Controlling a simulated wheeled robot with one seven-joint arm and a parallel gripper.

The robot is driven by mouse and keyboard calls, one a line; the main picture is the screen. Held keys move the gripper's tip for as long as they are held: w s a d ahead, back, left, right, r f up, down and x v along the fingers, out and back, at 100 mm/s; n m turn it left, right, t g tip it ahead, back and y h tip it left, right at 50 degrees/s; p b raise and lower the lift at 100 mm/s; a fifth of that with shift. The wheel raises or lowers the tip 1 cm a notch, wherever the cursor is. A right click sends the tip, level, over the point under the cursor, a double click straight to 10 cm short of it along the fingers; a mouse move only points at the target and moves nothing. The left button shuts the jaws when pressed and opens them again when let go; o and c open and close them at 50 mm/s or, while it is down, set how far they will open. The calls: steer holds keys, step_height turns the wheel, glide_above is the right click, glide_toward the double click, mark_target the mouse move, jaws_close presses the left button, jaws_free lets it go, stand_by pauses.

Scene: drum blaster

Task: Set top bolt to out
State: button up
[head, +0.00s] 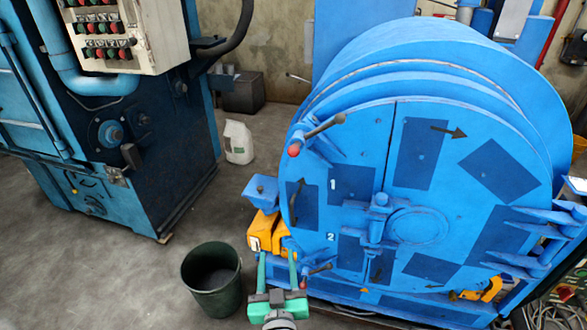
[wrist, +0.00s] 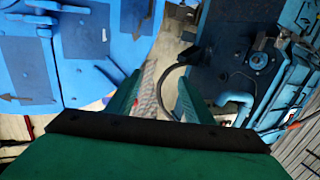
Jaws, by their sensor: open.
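The top bolt (head: 318,132) is at the upper left edge of the blue drum door (head: 375,132) in the head view. It has a dark bar handle with a red knob at its lower left end. A lower bolt (head: 318,270), also with a red knob, is at the door's lower left. My green gripper (head: 277,256) is open and empty, below the top bolt and just left of the lower one. In the wrist view, my gripper's fingers (wrist: 160,80) are apart with nothing between them. I cannot make out the top bolt there.
A dark green bucket (head: 211,282) stands on the floor left of my gripper. A yellow part (head: 262,232) and a blue bracket are behind the gripper. A blue machine with a control panel (head: 107,32) is at the left. Floor between machine and drum is mostly clear.

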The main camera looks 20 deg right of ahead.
steer(key=w+d+r+m+h, duration=0.25)
steer(key=w+r, duration=0.35)
steer(key=r, duration=0.3)
steer(key=m, duration=0.2)
glide_toward(292, 155)
steer(key=shift+h, duration=0.25)
steer(key=x, duration=1)
steer(key=shift+f, duration=0.1)
steer(key=shift+w, duration=0.1)
steer(key=shift+c, duration=0.6)
jaws_close()
